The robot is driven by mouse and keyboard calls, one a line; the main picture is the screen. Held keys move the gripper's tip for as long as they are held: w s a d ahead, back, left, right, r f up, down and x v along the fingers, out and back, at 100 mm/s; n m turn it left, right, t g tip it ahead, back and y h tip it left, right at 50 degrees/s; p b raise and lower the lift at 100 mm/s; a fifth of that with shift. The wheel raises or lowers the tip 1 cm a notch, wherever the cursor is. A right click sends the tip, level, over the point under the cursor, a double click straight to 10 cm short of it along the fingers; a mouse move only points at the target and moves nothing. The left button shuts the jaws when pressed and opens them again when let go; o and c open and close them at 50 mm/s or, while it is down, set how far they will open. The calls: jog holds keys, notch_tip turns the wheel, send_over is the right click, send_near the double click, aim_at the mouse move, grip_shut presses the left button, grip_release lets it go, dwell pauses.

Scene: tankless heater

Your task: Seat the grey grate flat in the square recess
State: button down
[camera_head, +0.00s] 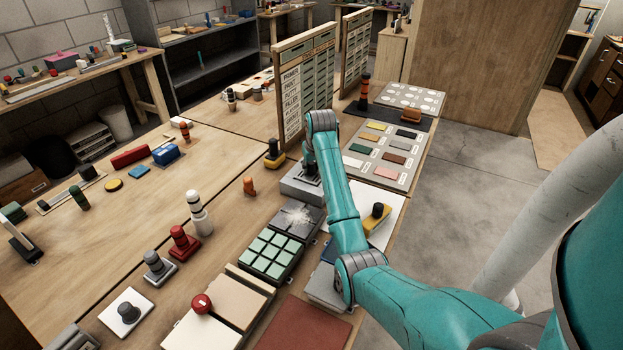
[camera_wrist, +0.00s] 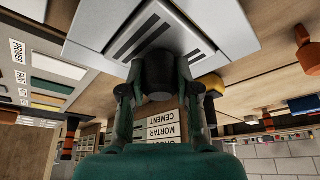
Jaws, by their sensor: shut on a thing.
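My gripper (camera_wrist: 160,92) is shut on a dark round knob (camera_wrist: 160,74) in the wrist view. The knob stands on the grey grate (camera_wrist: 188,42), a light grey plate with dark slots. The grate is at a pale grey block (camera_wrist: 228,30), and the knob and fingers cover part of it. The square recess is not clearly visible, and I cannot tell whether the grate lies flat in it. In the head view, my gripper (camera_head: 307,167) points down over the grey block (camera_head: 296,188), partly behind my arm.
A dark tray with a whitish patch (camera_head: 297,217) and a green tiled tray (camera_head: 271,253) stand in front of the block. A labelled upright board (camera_head: 306,85) stands behind it.

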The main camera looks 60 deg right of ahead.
jog(key=shift+s+a+f, duration=0.1)
jog(key=shift+s+f, duration=0.05)
jog(key=shift+f, duration=0.5)
dwell(0.3)
jog(key=c, duration=0.7)
grip_release()
jog(key=shift+c, duration=0.2)
